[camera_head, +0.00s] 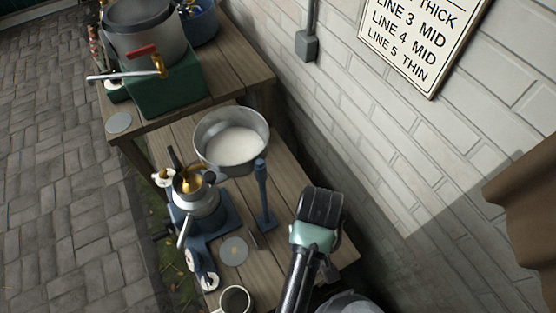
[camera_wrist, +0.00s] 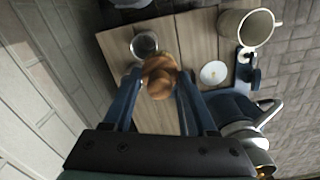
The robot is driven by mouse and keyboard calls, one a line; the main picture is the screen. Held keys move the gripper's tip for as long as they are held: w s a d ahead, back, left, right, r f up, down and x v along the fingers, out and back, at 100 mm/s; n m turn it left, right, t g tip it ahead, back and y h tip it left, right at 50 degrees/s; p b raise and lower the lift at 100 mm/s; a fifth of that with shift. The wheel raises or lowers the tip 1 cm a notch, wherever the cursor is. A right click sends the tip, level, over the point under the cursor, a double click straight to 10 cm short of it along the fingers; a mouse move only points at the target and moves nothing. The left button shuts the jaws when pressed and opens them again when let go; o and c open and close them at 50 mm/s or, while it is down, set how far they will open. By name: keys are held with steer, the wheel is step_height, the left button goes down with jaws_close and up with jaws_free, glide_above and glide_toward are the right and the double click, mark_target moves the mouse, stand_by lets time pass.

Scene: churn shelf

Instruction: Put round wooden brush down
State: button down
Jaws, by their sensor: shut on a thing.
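The round wooden brush (camera_wrist: 160,84) is brown and rounded in the wrist view. It sits between the two blue fingers of my gripper (camera_wrist: 158,76), which are shut on it. Wooden table planks (camera_wrist: 201,34) lie beneath it; I cannot tell whether it touches them. In the head view my gripper (camera_head: 321,208) is over the right side of the near wooden table (camera_head: 287,252). Its dark and teal body hides the fingers and the brush there.
A blue post (camera_head: 263,190), a grey disc (camera_head: 234,251), a metal separator with a blue base (camera_head: 196,203) and a mug (camera_head: 235,300) stand left of my gripper. A pan of white liquid (camera_head: 232,143) is behind. A round cup (camera_wrist: 145,43) is close to the brush.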

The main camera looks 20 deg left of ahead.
steer(key=shift+s+a+f+n+b, duration=1)
steer(key=shift+f+n, duration=2.1)
steer(key=shift+f, duration=0.55)
steer(key=shift+s+a+f+n+b, duration=0.75)
steer(key=shift+s+a+f+n, duration=0.35)
steer(key=shift+f+n, duration=2.25)
steer(key=shift+s+a+f+n+b, duration=1.05)
steer(key=shift+f+n, duration=1.8)
steer(key=shift+f, duration=1.05)
steer(key=shift+s+d, duration=0.15)
steer(key=shift+d, duration=0.05)
steer(key=shift+f, duration=0.2)
steer(key=shift+c, duration=1)
jaws_free()
steer(key=shift+r, duration=0.1)
steer(key=shift+r, duration=0.1)
